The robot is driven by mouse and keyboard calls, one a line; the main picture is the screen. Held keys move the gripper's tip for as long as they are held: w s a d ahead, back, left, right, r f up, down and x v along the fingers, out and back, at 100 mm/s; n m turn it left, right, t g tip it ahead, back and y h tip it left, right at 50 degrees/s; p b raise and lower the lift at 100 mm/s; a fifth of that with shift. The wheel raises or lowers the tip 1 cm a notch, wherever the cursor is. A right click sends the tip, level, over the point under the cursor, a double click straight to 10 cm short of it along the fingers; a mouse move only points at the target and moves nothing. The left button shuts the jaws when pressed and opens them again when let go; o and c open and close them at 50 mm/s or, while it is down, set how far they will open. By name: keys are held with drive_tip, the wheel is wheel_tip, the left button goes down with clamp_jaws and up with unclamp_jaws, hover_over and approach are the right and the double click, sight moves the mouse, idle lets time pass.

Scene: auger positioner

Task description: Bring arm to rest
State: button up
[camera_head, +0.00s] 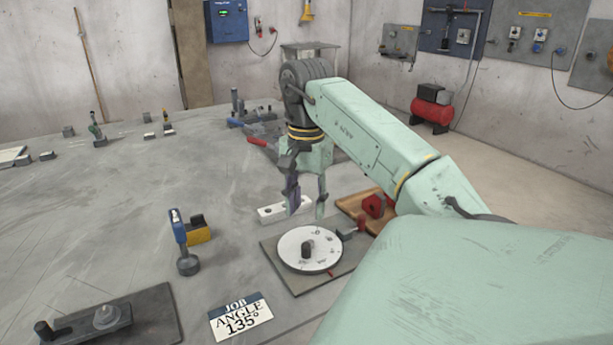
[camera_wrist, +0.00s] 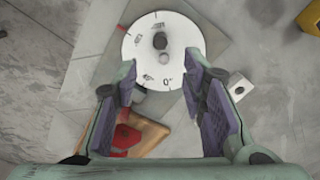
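My gripper (camera_head: 305,196) is above the table, just beyond the round white dial (camera_head: 296,250). Its fingers are apart, and nothing shows between them. In the wrist view my gripper (camera_wrist: 165,108) has its two purple-grey pads wide apart. The dial (camera_wrist: 185,42) lies ahead of the fingertips there, with a dark knob (camera_wrist: 160,41) at its middle. Marks and a "0" show on its face. The dial sits on a grey square plate (camera_head: 276,262). A card (camera_head: 241,316) reading "JOB ANGLE 135°" lies left of the plate.
A blue-handled tool (camera_head: 180,240) stands left of the dial, beside a yellow block (camera_head: 199,232). A white block (camera_head: 284,209) and a wooden tray (camera_head: 352,206) with a red part (camera_head: 374,206) are near my gripper. A dark fixture plate (camera_head: 150,318) lies front left.

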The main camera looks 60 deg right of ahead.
drive_tip(key=shift+r, duration=0.4)
idle(0.3)
